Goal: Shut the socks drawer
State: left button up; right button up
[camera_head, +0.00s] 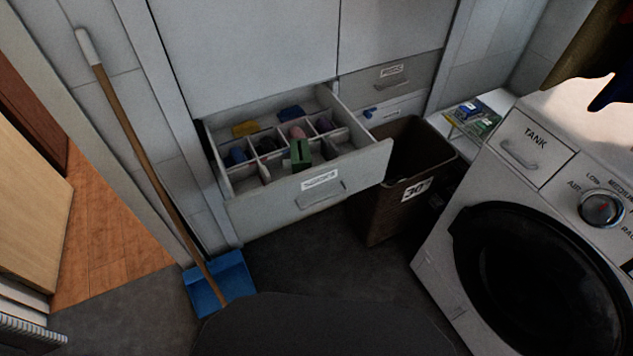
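The socks drawer (352,175) is pulled well out of the white cabinet at the picture's centre. Its front has a label, too small to read surely, and a bar handle (320,194). Inside, white dividers form compartments holding dark rolled socks, a pinkish one (297,132), a green item (300,153), a yellow item (246,128) and a blue item (291,113). Neither of my grippers shows in this view.
A brown bin (371,218) stands right beside the drawer front. A washing machine (540,190) fills the right side. A broom-like stick (143,156) with a blue dustpan (220,283) leans at left. Closed drawers (391,79) sit right of the open one. Dark floor lies in front.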

aim_at(255, 208)
jog(key=u, duration=1.35)
jog(key=k, duration=0.8)
jog(key=z, duration=1.5)
jog(key=i, duration=0.5)
